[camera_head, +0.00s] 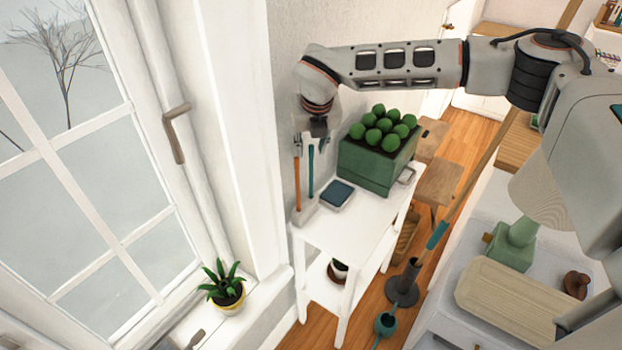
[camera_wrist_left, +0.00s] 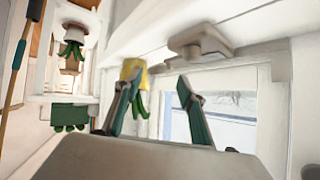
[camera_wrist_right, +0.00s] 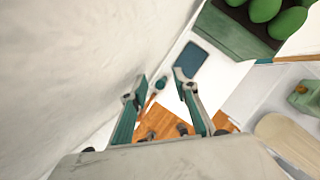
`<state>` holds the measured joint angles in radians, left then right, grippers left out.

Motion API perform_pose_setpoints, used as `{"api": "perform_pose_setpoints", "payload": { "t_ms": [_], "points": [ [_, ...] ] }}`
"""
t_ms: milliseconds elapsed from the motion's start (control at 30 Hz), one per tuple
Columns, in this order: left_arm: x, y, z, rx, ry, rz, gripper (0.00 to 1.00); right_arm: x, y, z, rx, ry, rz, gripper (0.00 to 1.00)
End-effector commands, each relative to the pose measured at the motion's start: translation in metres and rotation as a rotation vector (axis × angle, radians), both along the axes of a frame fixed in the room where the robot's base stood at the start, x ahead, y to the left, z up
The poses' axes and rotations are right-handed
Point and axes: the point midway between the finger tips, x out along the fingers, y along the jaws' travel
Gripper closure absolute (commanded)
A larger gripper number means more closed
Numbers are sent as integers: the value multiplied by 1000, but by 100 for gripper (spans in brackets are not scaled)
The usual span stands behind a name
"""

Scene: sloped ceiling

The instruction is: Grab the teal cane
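A thin upright teal cane (camera_head: 311,172) stands beside an orange cane (camera_head: 297,183) in a pale holder at the near left corner of the white table. My right gripper (camera_head: 311,144) points down at the tops of the canes, with its fingers apart. In the right wrist view a small teal shape, apparently the cane's top (camera_wrist_right: 160,83), shows between the open fingertips (camera_wrist_right: 159,82). I cannot tell whether they touch it. My left gripper (camera_wrist_left: 158,83) is open and empty in its wrist view, facing the window side. I cannot pick it out in the head view.
The white table (camera_head: 350,226) also holds a blue tray (camera_head: 338,195) and a green box of green balls (camera_head: 370,165). The wall and window are close on the left. A potted plant (camera_head: 226,289) sits on the sill. A long pole with a teal grip (camera_head: 437,236) leans at right.

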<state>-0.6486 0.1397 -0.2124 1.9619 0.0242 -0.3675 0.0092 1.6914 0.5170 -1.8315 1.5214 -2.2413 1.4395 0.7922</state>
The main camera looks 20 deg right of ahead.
Motion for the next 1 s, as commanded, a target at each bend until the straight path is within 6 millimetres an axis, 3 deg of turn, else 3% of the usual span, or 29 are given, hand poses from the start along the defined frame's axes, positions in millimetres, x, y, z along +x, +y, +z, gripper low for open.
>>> {"api": "perform_pose_setpoints", "payload": {
  "t_ms": [233, 267, 367, 400, 767, 1000],
  "points": [
    [0, 0, -3, 0, 1, 0, 60, 2, 0, -5, 0, 0, 0, 70],
    [0, 0, -3, 0, 1, 0, 60, 2, 0, -5, 0, 0, 0, 73],
    [0, 0, -3, 0, 1, 0, 60, 2, 0, -5, 0, 1, 0, 98],
    [0, 0, -3, 0, 1, 0, 60, 2, 0, -5, 0, 1, 0, 100],
    [0, 0, -2, 0, 0, 0, 60, 2, -1, -4, 0, 0, 0, 100],
    [1, 0, 8, -1, -2, 0, 60, 8, -3, 15, 1, -2, 2, 100]
  ]
}}
